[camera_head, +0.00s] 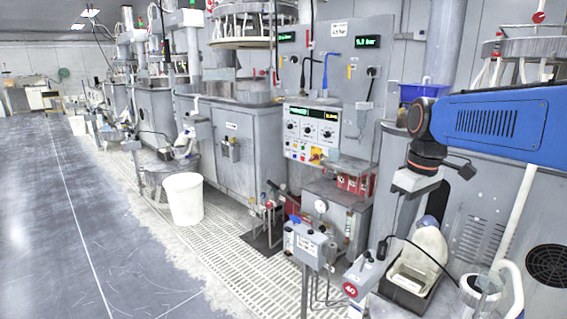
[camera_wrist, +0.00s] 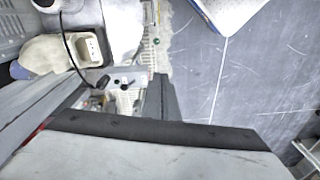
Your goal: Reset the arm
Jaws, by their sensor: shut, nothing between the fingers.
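My arm reaches in from the right edge of the head view as a blue link, with a dark wrist with orange rings. My gripper (camera_head: 415,184) hangs below the wrist, pointing down, in front of the grey cabinet at the right. It is shut and holds nothing. In the wrist view, a dark bar and a pale panel fill the lower part; I cannot tell the fingertips there.
A white bucket (camera_head: 184,198) stands farther off. The aisle floor (camera_head: 70,220) at left is clear.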

